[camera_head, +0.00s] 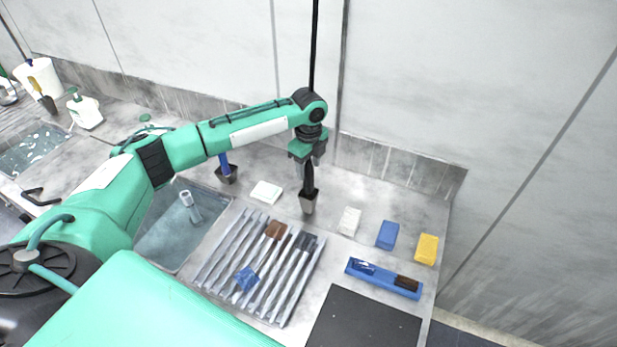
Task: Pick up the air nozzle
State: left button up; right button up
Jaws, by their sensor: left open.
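A black nozzle (308,176), which looks like the air nozzle, stands upright in a small grey holder (308,204) on the steel counter. A black hose (315,50) hangs from above and passes behind my left wrist. My left gripper (308,158) points down at the top of the nozzle, with its open fingers on either side of it. Whether the fingers touch it I cannot tell. The nozzle's top is partly hidden by the gripper. A blue nozzle (224,160) stands in a second holder (227,175) to the left, behind my arm. My right gripper is not in view.
A ribbed rack (215,262) with brushes lies in front. A sink (165,245) is to its left. White, blue (387,235) and yellow (427,249) blocks, a blue tray (383,285) and a black mat (362,325) are at the right. The wall stands close behind.

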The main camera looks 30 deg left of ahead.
pick_arm(q)
jog(key=shift+f, duration=0.7)
jog(key=shift+r, duration=0.1)
jog(key=c, duration=1.1)
